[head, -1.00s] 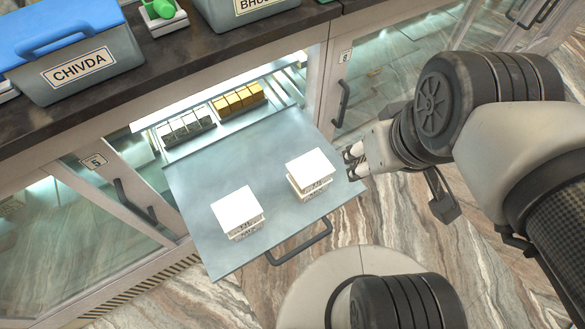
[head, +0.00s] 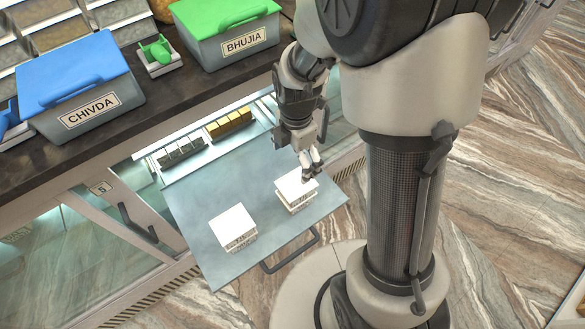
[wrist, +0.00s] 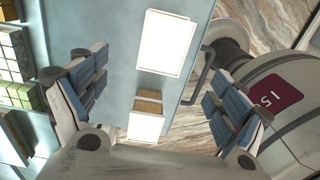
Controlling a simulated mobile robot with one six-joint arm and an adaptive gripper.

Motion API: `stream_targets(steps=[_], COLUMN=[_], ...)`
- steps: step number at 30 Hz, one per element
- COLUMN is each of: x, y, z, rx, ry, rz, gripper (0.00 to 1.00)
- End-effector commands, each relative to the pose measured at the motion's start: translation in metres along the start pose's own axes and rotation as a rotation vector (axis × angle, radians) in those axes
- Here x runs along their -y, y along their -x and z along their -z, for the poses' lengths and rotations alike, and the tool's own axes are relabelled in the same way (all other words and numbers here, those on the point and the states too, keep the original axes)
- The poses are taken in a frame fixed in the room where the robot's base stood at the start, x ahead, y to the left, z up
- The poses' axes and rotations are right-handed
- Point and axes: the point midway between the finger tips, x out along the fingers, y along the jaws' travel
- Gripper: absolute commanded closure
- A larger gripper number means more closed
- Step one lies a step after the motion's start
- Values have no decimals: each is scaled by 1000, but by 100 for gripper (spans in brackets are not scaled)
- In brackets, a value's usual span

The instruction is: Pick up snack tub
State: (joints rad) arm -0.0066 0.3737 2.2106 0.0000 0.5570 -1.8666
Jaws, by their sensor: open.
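Two grey snack tubs stand on the dark counter in the head view: one with a blue lid marked CHIVDA (head: 88,108), one with a green lid marked BHUJIA (head: 243,42). Neither tub shows clearly in the wrist view. My gripper (head: 312,172) is well below the counter top, close above the right white box (head: 296,190) on the pulled-out tray. In the wrist view my gripper (wrist: 152,100) has its fingers wide apart with nothing held. White boxes lie below and between the fingers. The head view does not show whether the fingertips touch the right box.
The pale tray (head: 195,195) sticks out from the cabinet with a dark front handle (head: 290,252). A left white box (head: 233,227) sits on it. Dark and yellow boxes (head: 229,122) line the inside. A green-topped scale (head: 158,55) stands between the tubs.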

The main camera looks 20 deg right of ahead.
Motion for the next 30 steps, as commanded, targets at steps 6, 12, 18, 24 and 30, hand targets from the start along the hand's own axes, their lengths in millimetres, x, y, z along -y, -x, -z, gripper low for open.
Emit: stream_targets(steps=[6, 12, 18, 24, 30], x=[2, 1, 1, 7, 9], y=[-54, -86, -96, -118, -145], z=[0, 0, 0, 0, 1], rx=[-1, -1, 0, -1, -1], ry=[-2, -3, -4, -4, -4], rz=[5, 2, 0, 4, 2], gripper=[10, 10, 10, 10, 10])
